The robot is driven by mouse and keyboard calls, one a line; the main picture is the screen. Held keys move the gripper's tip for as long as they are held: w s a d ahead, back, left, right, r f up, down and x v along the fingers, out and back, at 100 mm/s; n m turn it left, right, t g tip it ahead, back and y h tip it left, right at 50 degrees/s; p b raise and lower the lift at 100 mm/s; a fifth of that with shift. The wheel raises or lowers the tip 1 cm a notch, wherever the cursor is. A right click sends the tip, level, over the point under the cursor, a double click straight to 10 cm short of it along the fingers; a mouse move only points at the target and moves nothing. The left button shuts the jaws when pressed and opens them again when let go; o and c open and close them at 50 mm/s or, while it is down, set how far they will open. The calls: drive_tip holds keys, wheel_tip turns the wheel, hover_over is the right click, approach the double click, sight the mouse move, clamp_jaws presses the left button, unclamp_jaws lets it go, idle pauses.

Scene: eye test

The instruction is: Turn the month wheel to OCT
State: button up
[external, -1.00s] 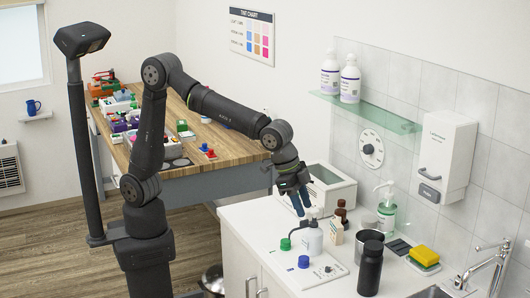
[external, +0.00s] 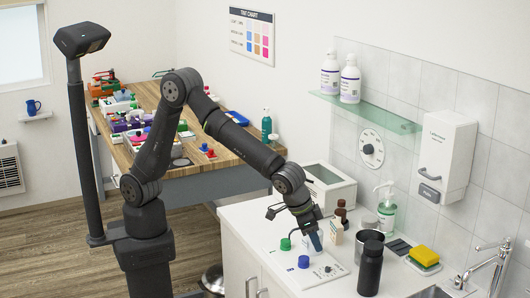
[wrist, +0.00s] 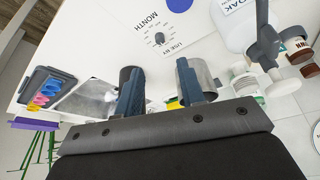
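The month wheel (wrist: 159,38) is a small dark knob on a white panel, with MONTH and USE BY printed beside it in the wrist view. Its marks are too small to read. In the external view it shows as a small dark spot (external: 327,268) on the white panel (external: 318,277). My gripper (external: 319,249) is above the counter, just behind the panel, pointing down. In the wrist view my gripper (wrist: 160,92) has its two blue-grey fingers apart with nothing between them. The wheel lies beyond the fingertips, untouched.
A white bottle (wrist: 230,25) is close to my gripper.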

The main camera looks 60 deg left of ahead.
sight(325, 272)
drive_tip(key=x, duration=0.9)
drive_tip(key=shift+w+f, duration=0.1)
drive_tip(key=shift+f, duration=0.1)
drive_tip(key=shift+c, duration=0.5)
clamp_jaws()
